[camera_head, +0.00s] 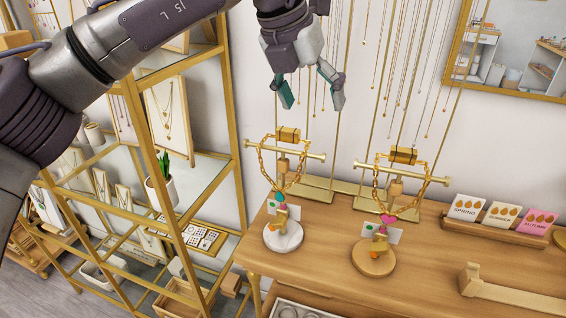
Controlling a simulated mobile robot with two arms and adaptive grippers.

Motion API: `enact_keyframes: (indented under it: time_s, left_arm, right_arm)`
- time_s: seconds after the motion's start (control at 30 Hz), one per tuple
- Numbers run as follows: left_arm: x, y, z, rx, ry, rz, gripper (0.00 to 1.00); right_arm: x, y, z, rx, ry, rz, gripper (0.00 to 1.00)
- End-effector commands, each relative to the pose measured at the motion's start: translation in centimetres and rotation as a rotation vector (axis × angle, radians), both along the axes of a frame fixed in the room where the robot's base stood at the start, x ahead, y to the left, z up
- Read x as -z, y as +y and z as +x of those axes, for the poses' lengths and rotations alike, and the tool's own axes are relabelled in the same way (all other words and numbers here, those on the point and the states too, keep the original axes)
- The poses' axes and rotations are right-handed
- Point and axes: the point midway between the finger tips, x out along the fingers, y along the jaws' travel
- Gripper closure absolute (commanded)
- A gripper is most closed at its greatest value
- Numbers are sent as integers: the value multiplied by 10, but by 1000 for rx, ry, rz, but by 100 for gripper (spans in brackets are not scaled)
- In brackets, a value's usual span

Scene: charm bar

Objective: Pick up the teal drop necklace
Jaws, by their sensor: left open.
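The teal drop necklace hangs as a gold chain (263,160) over the left T-shaped stand (284,236), which has a white round base. Its small teal drop (278,197) hangs low at the front of the stand, with other small charms and a white tag close by. My left gripper (310,92) comes in from the top left. It is open and empty, with its fingers pointing down above the left stand, apart from the necklace. My right gripper is not in view.
A second stand (373,260) with a gold chain and pink charm stands to the right. A card holder (492,233) and wooden bracket (505,290) lie further right. Thin chains hang on the wall behind. A gold-framed shelf (229,100) stands left.

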Motion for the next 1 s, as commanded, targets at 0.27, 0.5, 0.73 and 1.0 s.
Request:
enact_keyframes:
  time_s: [0.27,0.5,0.73,1.0]
  left_arm:
    - [-25,48,14,-156,-73,172,21]
    - [18,42,30,-151,-70,170,21]
    - [42,38,40,-150,-74,166,21]
    - [67,40,52,-148,-69,169,21]
  right_arm:
    - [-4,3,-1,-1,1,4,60]
    - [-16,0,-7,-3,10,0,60]
    - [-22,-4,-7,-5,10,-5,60]
    - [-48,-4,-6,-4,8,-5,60]
